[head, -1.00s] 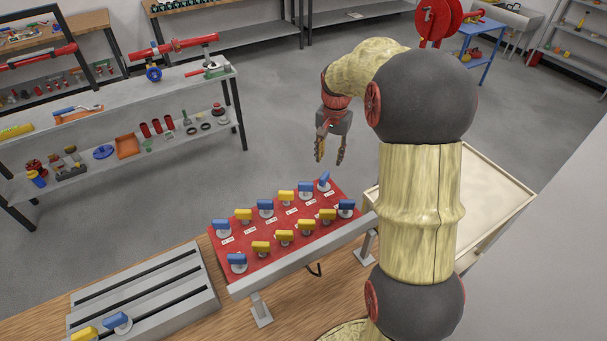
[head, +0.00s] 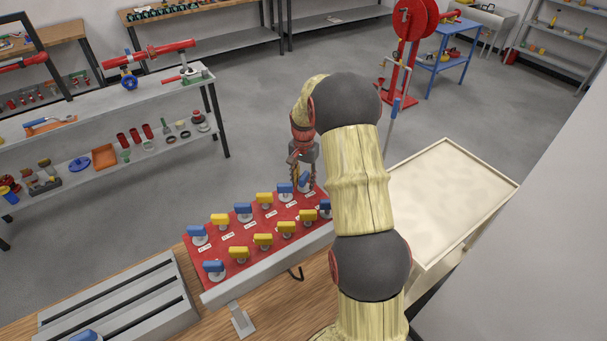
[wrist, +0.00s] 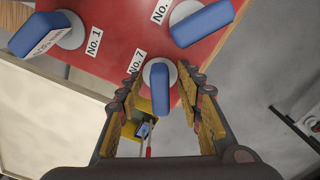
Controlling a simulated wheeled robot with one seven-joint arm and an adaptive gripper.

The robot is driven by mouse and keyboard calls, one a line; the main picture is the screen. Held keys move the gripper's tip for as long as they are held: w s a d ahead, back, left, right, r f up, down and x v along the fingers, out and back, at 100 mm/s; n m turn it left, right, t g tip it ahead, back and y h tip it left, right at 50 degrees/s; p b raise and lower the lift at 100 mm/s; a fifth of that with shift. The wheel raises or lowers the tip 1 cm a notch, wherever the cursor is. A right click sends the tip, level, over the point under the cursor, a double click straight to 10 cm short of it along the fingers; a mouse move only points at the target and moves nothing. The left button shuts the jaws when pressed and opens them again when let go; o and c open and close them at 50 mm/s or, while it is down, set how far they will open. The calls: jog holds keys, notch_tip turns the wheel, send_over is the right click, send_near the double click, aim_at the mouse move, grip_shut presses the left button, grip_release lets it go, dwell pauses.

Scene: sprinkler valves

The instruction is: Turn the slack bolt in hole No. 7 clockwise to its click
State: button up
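The bolt of hole No. 7 has a blue bar-shaped head (wrist: 160,90) on a pale round disc, beside the label "No. 7" (wrist: 112,62) in the wrist view. In the head view this blue head (head: 304,182) is at the far right corner of the red panel (head: 248,236), partly hidden by my gripper. My gripper (head: 303,174) points down over that corner. In the wrist view its fingers (wrist: 160,78) are open, one on each side of the blue head, with gaps showing. I cannot tell how far the fingertips reach down.
Another blue head (wrist: 203,22) and the blue head by "No. 1" (wrist: 58,32) are near in the wrist view. More blue and yellow heads stand in two rows. A slotted grey rack (head: 120,300) is at left, a cream-topped cart (head: 450,200) at right.

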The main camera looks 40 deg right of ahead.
jog(key=shift+f, duration=0.55)
jog(key=c, duration=0.4)
grip_shut()
jog(key=shift+c, duration=1.1)
grip_release()
grip_shut()
